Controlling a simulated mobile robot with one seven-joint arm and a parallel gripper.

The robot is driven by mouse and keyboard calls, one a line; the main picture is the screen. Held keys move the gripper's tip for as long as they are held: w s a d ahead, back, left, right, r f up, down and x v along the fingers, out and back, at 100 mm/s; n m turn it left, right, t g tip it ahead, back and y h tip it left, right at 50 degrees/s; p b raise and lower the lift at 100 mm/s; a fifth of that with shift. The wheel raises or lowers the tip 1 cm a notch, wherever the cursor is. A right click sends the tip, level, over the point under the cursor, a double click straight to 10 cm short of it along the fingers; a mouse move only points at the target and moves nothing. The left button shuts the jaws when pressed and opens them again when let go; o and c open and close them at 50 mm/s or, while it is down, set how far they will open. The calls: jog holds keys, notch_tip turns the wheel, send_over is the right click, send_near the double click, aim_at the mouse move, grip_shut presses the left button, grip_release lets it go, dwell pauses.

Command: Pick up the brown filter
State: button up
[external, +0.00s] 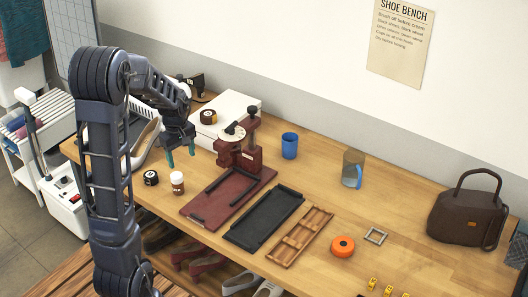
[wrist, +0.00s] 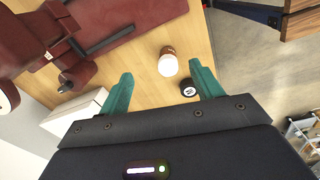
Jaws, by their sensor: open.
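A small upright brown cylinder with a white top (external: 177,183) stands near the front edge of the wooden bench. It may be the brown filter; no other thing looks clearly like a filter. In the wrist view the same cylinder (wrist: 168,62) shows between and just beyond my fingertips, nearer the right finger. My gripper (external: 181,156) points down above the bench, higher than the cylinder. Its teal fingers are spread in the wrist view (wrist: 160,72), with nothing held between them.
A black round tin (external: 151,178) stands close left of the cylinder. A dark red press (external: 240,158) with its red base board (external: 215,212) is close on the right. A white box (external: 228,108) stands behind. The bench's front edge is near.

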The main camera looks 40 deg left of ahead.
aim_at(178, 184)
jog(key=a+f+n, duration=0.1)
jog(key=f, duration=0.1)
jog(key=a+f, duration=0.1)
jog(key=a, duration=0.1)
jog(key=w+a+f+n, duration=0.1)
jog(key=f, duration=0.1)
jog(key=shift+a+f+n+g, duration=0.3)
jog(key=shift+a, duration=0.05)
jog(key=shift+a+f, duration=0.15)
jog(key=shift+f, duration=5.15)
jog(key=c, duration=1.1)
jog(key=shift+r, duration=0.1)
